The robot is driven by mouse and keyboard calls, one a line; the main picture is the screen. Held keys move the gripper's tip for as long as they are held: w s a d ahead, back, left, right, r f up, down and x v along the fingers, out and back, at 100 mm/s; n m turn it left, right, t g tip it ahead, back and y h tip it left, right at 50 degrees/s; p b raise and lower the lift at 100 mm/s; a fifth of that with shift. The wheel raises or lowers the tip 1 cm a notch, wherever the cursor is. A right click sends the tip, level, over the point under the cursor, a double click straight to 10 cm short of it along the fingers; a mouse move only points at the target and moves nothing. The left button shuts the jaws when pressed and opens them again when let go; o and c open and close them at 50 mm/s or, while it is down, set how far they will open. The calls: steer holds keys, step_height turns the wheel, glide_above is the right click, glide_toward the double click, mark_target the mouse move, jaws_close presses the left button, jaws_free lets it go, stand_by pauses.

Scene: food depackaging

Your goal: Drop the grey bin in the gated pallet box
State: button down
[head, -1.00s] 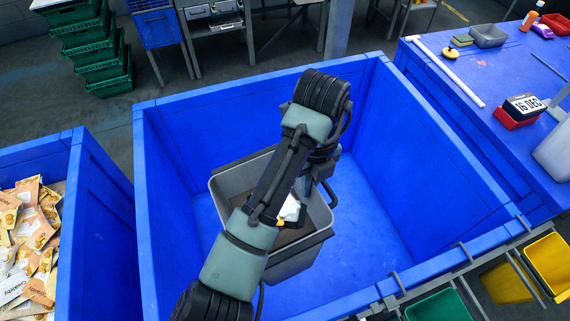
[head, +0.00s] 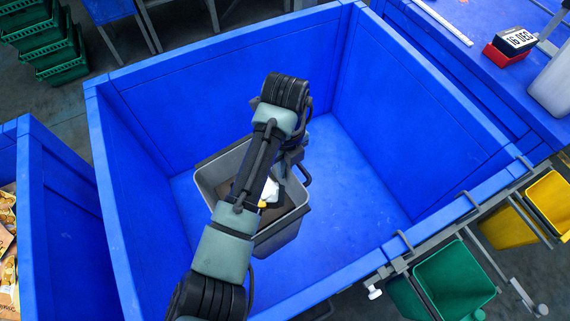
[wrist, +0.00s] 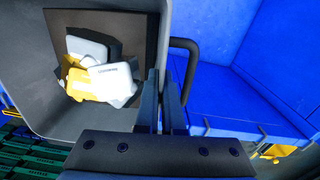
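The grey bin (head: 281,236) is inside the blue gated pallet box (head: 225,52), toward its left and front, with bare box floor around it. I cannot tell whether its base touches the floor. In the wrist view the bin (wrist: 28,50) holds a brown panel, white packs and a yellow piece. My gripper (head: 290,165) is at the bin's right rim, low inside the box, and partly hidden by my arm. In the wrist view the fingers (wrist: 164,90) are close together on the bin's wall beside its dark handle.
A second blue box (head: 60,215) with packets stands at left. A blue table (head: 500,90) with a date block (head: 514,41) is at right. Green (head: 455,280) and yellow (head: 552,200) bins hang along the front right edge. Free floor lies right of the grey bin.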

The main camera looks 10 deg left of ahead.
step_height(320, 180, down, 2)
steer(key=shift+w+a+b, duration=0.1)
steer(key=shift+w+b, duration=0.05)
steer(key=shift+b, duration=0.3)
steer(key=c, duration=1)
jaws_free()
steer(key=shift+o, duration=0.2)
step_height(320, 180, up, 13)
steer(key=shift+r+p, duration=0.1)
steer(key=shift+p, duration=0.95)
